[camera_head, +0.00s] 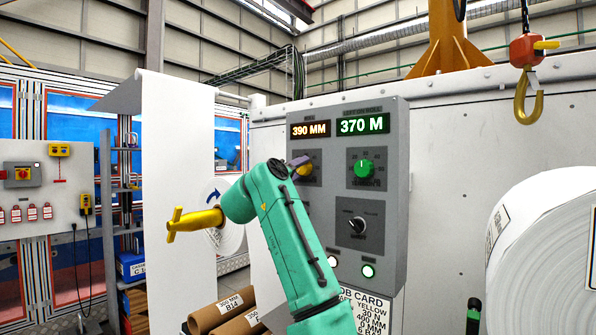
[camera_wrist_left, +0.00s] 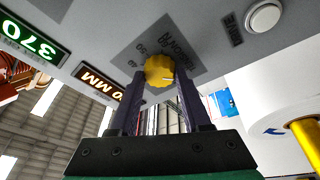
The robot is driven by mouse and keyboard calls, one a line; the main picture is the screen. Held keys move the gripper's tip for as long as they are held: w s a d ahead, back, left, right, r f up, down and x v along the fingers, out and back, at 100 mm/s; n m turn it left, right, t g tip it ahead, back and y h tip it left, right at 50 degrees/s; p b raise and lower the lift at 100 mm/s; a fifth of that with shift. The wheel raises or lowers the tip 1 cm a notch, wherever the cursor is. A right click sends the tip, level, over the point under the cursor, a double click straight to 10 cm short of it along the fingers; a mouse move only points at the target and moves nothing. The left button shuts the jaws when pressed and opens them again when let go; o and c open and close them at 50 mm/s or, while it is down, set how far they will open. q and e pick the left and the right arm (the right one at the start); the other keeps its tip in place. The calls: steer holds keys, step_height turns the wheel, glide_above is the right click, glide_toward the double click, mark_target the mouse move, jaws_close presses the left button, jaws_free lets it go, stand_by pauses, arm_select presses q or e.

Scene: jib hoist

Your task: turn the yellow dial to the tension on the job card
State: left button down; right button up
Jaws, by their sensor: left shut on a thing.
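The yellow dial (camera_head: 304,170) is on the grey control panel, left of a green dial (camera_head: 364,168). My left gripper (camera_head: 298,162) is shut on it, and its fingers hide part of the dial and its scale in the head view. In the left wrist view the yellow dial (camera_wrist_left: 159,70) sits between the two dark fingertips (camera_wrist_left: 160,80), with a pale mark on its face. My right gripper is not seen.
The panel displays read 390 MM (camera_head: 310,129) and 370 M (camera_head: 362,124). A black selector knob (camera_head: 357,225) and lit buttons (camera_head: 368,271) sit lower. A yellow handle (camera_head: 190,221) stands left of my arm. A hook (camera_head: 528,97) hangs above a large white roll (camera_head: 550,250) at right.

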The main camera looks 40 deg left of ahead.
arm_select(q)
steer(key=m+b, duration=0.2)
steer(key=m+h+b, duration=0.1)
steer(key=shift+a+f+t, duration=0.15)
steer(key=shift+f+t, duration=0.1)
steer(key=shift+t, duration=0.15)
steer(key=m+h+b, duration=0.1)
steer(key=m+b, duration=0.1)
steer(key=m, duration=0.2)
steer(key=shift+t, duration=0.3)
steer(key=m+g+h+p, duration=0.1)
steer(key=m+h+p, duration=0.1)
steer(key=m, duration=0.6)
steer(key=m+g+h+p, duration=0.1)
steer(key=m+h+p, duration=0.2)
steer(key=m, duration=0.6)
steer(key=r+m+g+h+p, duration=0.1)
steer(key=m+h+p, duration=0.2)
steer(key=m, duration=0.6)
steer(key=shift+a+g+p, duration=0.25)
steer(key=shift+g+p, duration=0.15)
steer(key=shift+p, duration=0.75)
